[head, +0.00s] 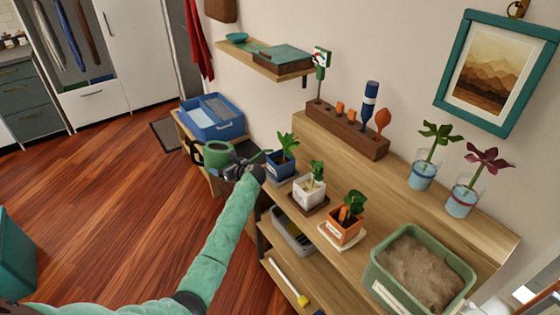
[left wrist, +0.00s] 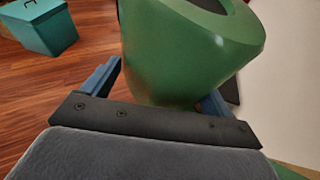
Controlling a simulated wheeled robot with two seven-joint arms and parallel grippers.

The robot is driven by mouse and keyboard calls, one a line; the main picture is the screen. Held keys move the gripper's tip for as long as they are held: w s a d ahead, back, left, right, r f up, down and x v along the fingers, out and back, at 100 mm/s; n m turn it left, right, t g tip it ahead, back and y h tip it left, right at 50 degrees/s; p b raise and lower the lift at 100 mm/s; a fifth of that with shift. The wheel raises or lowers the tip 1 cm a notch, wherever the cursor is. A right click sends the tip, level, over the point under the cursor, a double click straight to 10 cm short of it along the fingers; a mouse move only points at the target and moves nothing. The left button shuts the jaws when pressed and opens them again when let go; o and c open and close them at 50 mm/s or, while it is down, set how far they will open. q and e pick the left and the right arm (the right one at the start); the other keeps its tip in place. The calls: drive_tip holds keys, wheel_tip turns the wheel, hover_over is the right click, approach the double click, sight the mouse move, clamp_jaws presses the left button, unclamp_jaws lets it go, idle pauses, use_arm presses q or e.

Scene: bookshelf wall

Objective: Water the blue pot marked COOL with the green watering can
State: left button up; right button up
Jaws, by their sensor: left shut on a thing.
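The green watering can (head: 217,153) is held by my left gripper (head: 238,172), left of the wooden shelf unit's top. In the left wrist view its green body (left wrist: 180,60) fills the space between the two fingers, so the gripper is shut on it. The blue pot (head: 281,167) with a leafy plant stands on the shelf top, just right of the gripper. Any marking on it is too small to read. The can's spout is partly hidden by the gripper and seems to point towards the blue pot. My right gripper is not in view.
A white pot (head: 309,192) and an orange pot (head: 342,226) stand in a row beside the blue one. A sand-filled green tub (head: 381,289) is at the near right. A wooden tool block (head: 347,131) stands behind. A blue bin (head: 211,122) is beyond the can.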

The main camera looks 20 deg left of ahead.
sight(208, 158)
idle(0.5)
use_arm(q)
drive_tip(key=shift+s+a+r+p, duration=0.1)
drive_tip(key=shift+a+r+p, duration=0.3)
drive_tip(key=shift+a+p, duration=0.2)
drive_tip(key=shift+s+a+r+p, duration=0.1)
drive_tip(key=shift+a+r+p, duration=0.35)
drive_tip(key=shift+a, duration=0.2)
drive_tip(key=a+p, duration=0.1)
drive_tip(key=a+r+p, duration=0.1)
drive_tip(key=a, duration=0.1)
drive_tip(key=s+a+r+p, duration=0.1)
drive_tip(key=shift+a, duration=0.2)
drive_tip(key=shift+a+r+p, duration=0.15)
drive_tip(key=shift+a+p, duration=0.25)
drive_tip(key=shift+p, duration=0.05)
